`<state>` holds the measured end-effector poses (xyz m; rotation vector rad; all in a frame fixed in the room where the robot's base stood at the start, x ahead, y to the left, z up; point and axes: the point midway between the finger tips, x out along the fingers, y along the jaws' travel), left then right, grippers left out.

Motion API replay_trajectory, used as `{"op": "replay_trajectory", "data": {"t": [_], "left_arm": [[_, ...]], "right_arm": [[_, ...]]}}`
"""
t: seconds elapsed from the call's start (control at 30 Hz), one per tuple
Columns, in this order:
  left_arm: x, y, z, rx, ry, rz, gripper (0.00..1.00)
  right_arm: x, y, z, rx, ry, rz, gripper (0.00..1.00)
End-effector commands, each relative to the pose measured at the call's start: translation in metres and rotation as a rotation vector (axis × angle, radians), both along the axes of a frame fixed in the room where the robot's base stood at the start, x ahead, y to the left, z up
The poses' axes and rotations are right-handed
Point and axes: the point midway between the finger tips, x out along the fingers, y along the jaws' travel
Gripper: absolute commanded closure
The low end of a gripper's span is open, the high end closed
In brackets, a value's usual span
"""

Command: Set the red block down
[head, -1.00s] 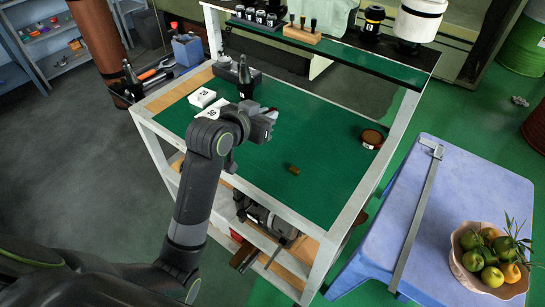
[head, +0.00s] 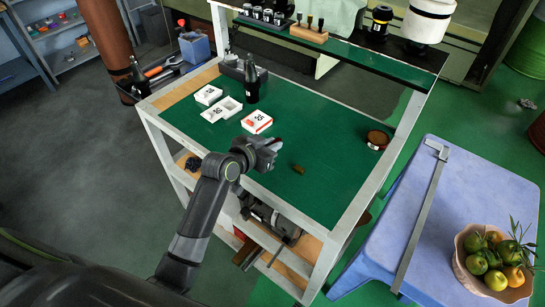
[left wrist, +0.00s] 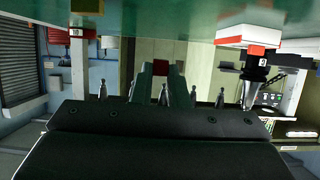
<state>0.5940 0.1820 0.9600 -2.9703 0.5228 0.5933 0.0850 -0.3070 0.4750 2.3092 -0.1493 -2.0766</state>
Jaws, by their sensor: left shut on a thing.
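My left gripper (head: 273,147) is over the front part of the green mat on the cart in the head view. It is shut on the red block (left wrist: 160,68), which shows between the fingertips in the left wrist view. In the head view the block is mostly hidden by the fingers. The wrist view has the green mat (left wrist: 120,12) along its top edge, close to the fingers. I cannot tell whether the block touches the mat. My right gripper is not in view.
White boxes stand behind the gripper, the nearest being a red-edged box (head: 257,121). A dark bottle (head: 252,80) stands behind them. A small brown piece (head: 298,170) lies just right of the gripper; a round brown tin (head: 377,139) is farther right. Mat between them is clear.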

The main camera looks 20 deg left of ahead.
Motion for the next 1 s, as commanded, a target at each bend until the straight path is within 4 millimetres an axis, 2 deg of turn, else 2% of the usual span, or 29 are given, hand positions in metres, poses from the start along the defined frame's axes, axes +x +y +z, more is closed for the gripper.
{"op": "replay_trajectory", "data": {"t": [0.4, 0.87, 0.9, 1.0], "left_arm": [[0.000, 0.000, -0.050, -0.003, 0.001, 0.001, 1.00], [0.000, 0.000, -0.059, 0.000, -0.002, 0.001, 1.00], [0.000, 0.000, -0.059, 0.000, -0.002, 0.001, 0.85], [0.000, 0.000, -0.058, 0.000, -0.002, 0.001, 0.72]], "right_arm": [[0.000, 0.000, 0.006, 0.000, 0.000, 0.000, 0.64], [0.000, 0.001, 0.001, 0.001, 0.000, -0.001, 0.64], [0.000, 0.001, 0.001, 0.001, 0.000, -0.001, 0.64], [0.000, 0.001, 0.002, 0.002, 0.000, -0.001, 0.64]]}}
